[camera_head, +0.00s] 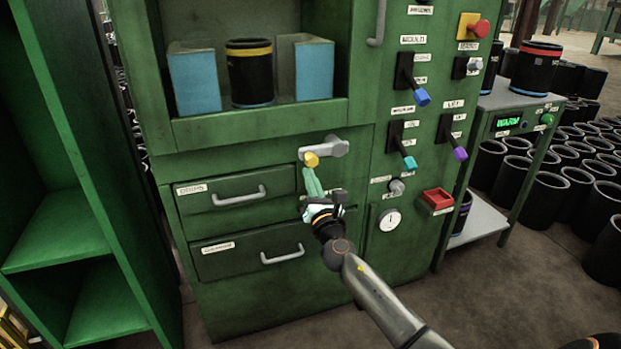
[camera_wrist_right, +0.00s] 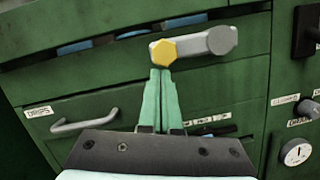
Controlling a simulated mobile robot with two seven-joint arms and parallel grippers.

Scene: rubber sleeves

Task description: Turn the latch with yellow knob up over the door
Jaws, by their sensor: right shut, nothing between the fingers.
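The latch (camera_head: 328,149) is a short grey lever on the front of the green cabinet, just below the open window. Its round pivot is at the right, and the lever points left and slightly down to the yellow knob (camera_head: 311,159). The wrist view shows the grey lever (camera_wrist_right: 195,45) nearly level, with the yellow knob (camera_wrist_right: 163,51) at its left end. My right gripper (camera_head: 307,172) has its green fingers shut and empty. Its fingertips (camera_wrist_right: 160,74) are right below the knob; I cannot tell whether they touch it. My left gripper is not in view.
Below the latch are two drawers, the upper one (camera_head: 190,204) with a grey handle. The window holds blue blocks and a black sleeve (camera_head: 249,73). A green shelf (camera_head: 60,240) stands left.

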